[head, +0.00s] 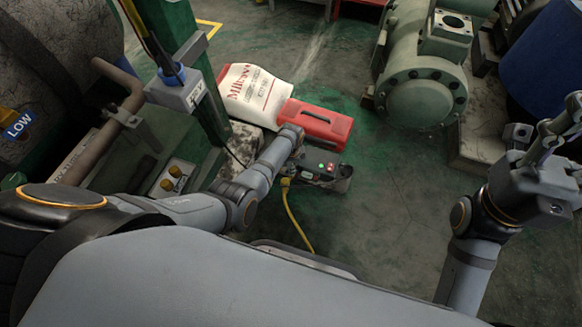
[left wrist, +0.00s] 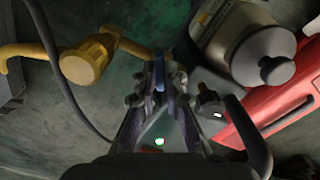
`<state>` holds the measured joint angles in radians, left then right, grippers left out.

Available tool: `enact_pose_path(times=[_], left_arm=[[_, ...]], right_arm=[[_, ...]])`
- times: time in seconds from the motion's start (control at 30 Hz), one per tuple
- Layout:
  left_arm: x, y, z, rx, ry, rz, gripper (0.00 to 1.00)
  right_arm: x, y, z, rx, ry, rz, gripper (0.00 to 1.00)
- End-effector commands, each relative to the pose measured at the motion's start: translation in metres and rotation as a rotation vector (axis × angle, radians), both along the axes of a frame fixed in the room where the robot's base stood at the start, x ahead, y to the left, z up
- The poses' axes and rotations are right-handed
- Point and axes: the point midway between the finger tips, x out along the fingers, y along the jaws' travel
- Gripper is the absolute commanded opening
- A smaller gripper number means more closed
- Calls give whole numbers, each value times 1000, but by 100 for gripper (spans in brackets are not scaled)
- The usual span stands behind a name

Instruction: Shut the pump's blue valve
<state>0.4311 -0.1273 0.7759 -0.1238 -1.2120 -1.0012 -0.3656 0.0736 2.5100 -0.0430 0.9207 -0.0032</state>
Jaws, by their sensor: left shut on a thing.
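The pump (head: 325,172) is a small dark unit on the floor with a green and a red light, beside the red case. My left gripper (head: 297,155) reaches down at the pump's left end. In the left wrist view, its fingers (left wrist: 160,85) are closed on a thin blue piece, the blue valve (left wrist: 158,72), which shows between the fingertips. The pump is mostly hidden behind the fingers there. The valve is not clear in the head view. My right gripper (head: 548,132) is raised at the right, apart from the pump, with its fingers spread and empty.
A yellow hose (head: 293,220) runs from the pump along the floor; a yellow fitting (left wrist: 85,62) shows in the left wrist view. A red case (head: 318,122) and a white sack (head: 252,92) lie behind the pump. A green machine (head: 420,80) stands right; floor between is clear.

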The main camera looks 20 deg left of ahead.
Motion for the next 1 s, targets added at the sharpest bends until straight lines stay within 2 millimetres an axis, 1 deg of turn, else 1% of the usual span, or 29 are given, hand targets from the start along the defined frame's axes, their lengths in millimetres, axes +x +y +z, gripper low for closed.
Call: enact_pose_path(times=[0.23,0.4,0.53,0.83,1.0], left_arm=[[-1,-1,0,-2,4,-9,0],[-1,-1,2,-2,4,-161,0],[-2,-1,0,-3,5,-252,0],[-2,-1,0,-3,5,-282,0],[-1,-1,1,-3,4,-470,0]], right_arm=[[0,0,1,0,-1,0,45],[0,0,9,1,-1,0,45],[0,0,10,1,0,0,45],[0,0,11,1,-1,0,45],[0,0,17,1,-1,0,45]])
